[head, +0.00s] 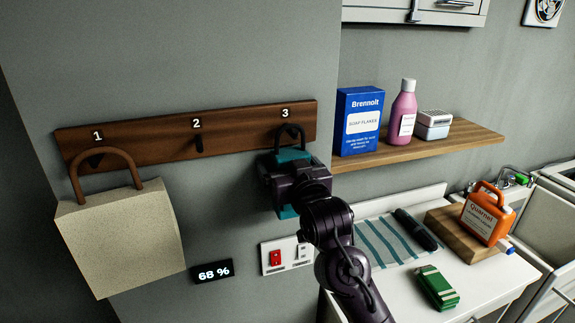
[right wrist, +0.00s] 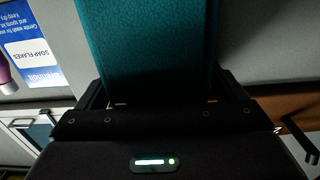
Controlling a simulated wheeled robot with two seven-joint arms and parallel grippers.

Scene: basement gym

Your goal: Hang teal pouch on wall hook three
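The teal pouch (head: 292,155) is up against the wooden hook rail (head: 150,137), below the number 3. Its dark loop (head: 290,130) stands upright at hook three, and I cannot tell whether it is over the hook. My right gripper (head: 288,178) is in front of the pouch and covers its middle; a teal strip shows below it. In the right wrist view the pouch (right wrist: 150,45) fills the space between the fingers, which are shut on it. Hook three itself is mostly hidden by the loop. My left gripper is not in view.
A beige bag (head: 120,235) hangs at hook one; hook two (head: 199,146) is bare. A shelf (head: 465,138) right of the rail holds a blue soap box (head: 360,120), a pink bottle (head: 402,112) and a small container. Below are a digital display (head: 212,271), a switch plate (head: 287,256) and a cluttered counter.

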